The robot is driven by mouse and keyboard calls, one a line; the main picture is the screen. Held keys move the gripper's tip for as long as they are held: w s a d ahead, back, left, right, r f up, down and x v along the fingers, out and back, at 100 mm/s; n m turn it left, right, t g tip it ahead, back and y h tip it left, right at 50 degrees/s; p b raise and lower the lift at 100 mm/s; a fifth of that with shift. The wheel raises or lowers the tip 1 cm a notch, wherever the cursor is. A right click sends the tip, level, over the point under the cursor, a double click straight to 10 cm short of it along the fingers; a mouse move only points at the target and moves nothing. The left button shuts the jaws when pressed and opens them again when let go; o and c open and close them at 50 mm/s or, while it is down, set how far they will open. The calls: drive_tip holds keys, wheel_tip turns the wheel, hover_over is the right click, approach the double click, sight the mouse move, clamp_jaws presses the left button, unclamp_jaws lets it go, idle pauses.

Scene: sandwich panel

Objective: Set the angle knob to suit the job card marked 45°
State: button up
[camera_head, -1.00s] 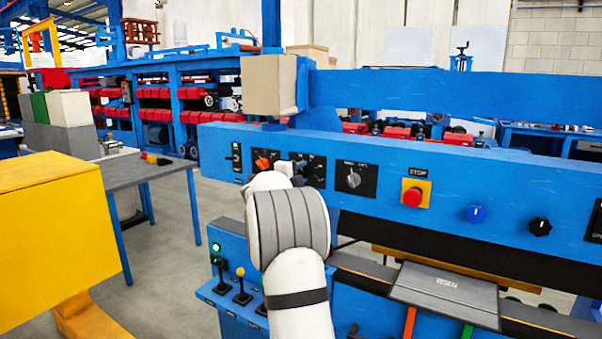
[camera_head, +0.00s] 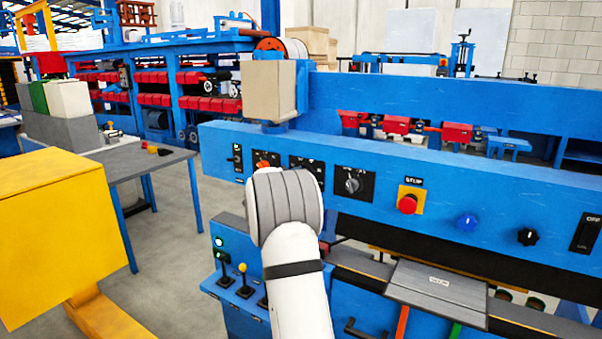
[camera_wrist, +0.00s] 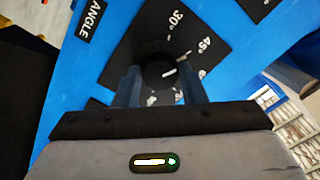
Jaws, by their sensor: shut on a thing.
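In the wrist view, the round dark angle knob (camera_wrist: 158,73) sits between my gripper's (camera_wrist: 160,88) two fingers, which are closed on its sides. Its white pointer line points right and slightly up, roughly toward the tick by the 45° mark (camera_wrist: 205,45). The 30° mark (camera_wrist: 175,19) is above it. The ANGLE label (camera_wrist: 90,19) is at upper left. The lower part of the dial is partly hidden by my gripper. In the head view, my arm hides my gripper and most of the knob area. I cannot make out a job card.
The blue panel (camera_head: 450,192) also carries a grey knob (camera_head: 352,184), a red stop button (camera_head: 407,204), a blue knob (camera_head: 467,223) and a black knob (camera_head: 527,236). Levers (camera_head: 243,281) stand below at left. A yellow block (camera_head: 60,230) is at far left.

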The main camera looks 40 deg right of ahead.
drive_tip(key=shift+n, duration=0.3)
drive_tip(key=o, duration=1)
drive_tip(key=shift+a, duration=0.1)
drive_tip(key=v, duration=0.7)
drive_tip(key=shift+a+b, duration=0.35)
drive_tip(key=shift+b, duration=0.1)
drive_tip(key=shift+s, duration=0.1)
